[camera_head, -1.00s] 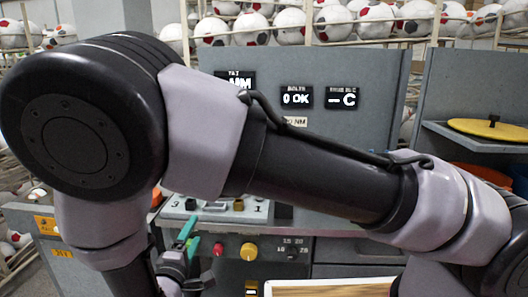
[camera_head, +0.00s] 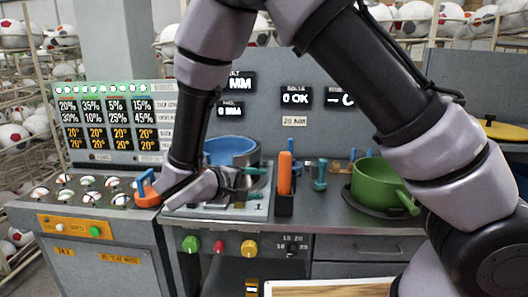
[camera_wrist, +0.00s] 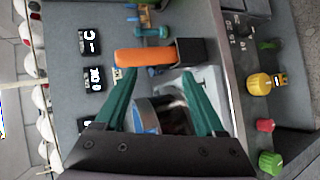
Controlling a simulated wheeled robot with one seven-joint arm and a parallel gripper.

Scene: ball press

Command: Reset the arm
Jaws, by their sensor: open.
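My gripper (camera_head: 247,182) is open and empty. Its teal fingers point right over the counter, in front of the blue pot (camera_head: 230,148). In the wrist view the gripper (camera_wrist: 155,74) shows two fingers spread apart, with an orange-handled tool (camera_wrist: 146,57) beyond their tips. That tool (camera_head: 285,172) stands upright in a small black holder (camera_head: 284,205), to the right of the gripper and apart from it. My arm arches across the head view and covers part of the back panel and the counter.
A green pot (camera_head: 377,186) sits on the counter at the right, with a teal tool (camera_head: 320,176) left of it. A panel with green, red and yellow knobs (camera_head: 249,248) is below the front edge. A tray of balls (camera_head: 90,190) and an orange-and-blue piece (camera_head: 147,190) are at left.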

